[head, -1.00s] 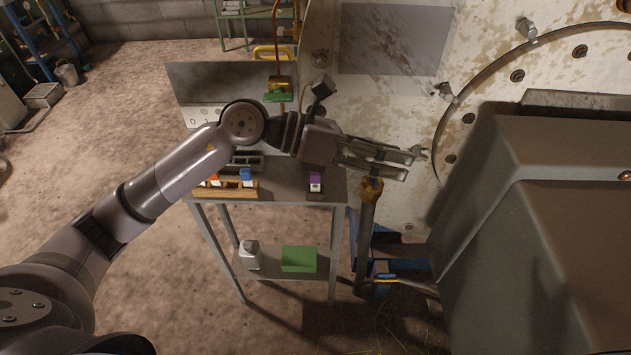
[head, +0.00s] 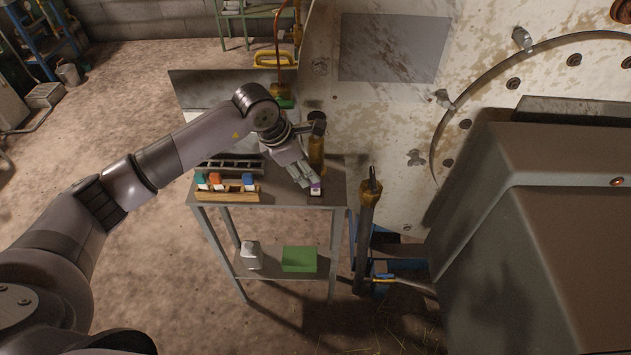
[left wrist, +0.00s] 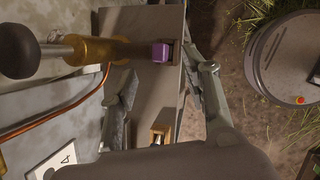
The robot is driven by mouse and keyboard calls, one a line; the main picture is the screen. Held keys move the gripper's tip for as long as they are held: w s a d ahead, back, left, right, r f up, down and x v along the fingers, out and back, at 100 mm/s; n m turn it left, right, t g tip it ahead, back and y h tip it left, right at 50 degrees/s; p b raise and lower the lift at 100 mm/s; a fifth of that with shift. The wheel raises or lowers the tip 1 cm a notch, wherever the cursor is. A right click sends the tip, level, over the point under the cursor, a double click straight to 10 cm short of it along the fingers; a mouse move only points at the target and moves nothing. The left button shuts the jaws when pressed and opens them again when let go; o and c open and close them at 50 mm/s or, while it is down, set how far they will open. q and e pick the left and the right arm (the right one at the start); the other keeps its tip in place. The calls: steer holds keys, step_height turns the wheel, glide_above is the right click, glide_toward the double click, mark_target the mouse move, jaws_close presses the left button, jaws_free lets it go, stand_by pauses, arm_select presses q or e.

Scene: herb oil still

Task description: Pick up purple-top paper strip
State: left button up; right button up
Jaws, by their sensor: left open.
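The purple-top paper strip (head: 316,190) stands at the right front of the small metal table, its lower part pale. In the left wrist view its purple top (left wrist: 161,52) shows between the fingertips, a little beyond them. My left gripper (head: 306,181) is open and points down at the strip, with its fingertips close by. In the left wrist view the two fingers (left wrist: 158,68) are spread apart with nothing held between them. I cannot tell whether a finger touches the strip. My right gripper is out of view.
A wooden rack (head: 228,193) with blue-, orange- and teal-topped strips stands left on the table (head: 285,198). A brass cylinder (head: 317,152) stands close behind the gripper. A green box (head: 299,259) lies on the lower shelf. A brass-topped post (head: 370,200) stands right of the table.

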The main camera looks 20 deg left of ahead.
mark_target(316, 188)
arm_select(q)
steer(key=p+x, duration=0.1)
steer(key=x, duration=0.2)
steer(key=shift+d+r, duration=0.1)
steer(key=shift+d, duration=0.05)
steer(key=p+x, duration=0.1)
steer(key=x, duration=0.2)
steer(key=shift+w+d+f+p, duration=0.15)
steer(key=shift+f+p, duration=0.15)
steer(key=shift+f, duration=0.05)
steer(key=shift+w+f, duration=0.15)
steer(key=shift+f, duration=0.2)
steer(key=shift+c, duration=0.2)
steer(key=shift+r, duration=0.1)
jaws_close()
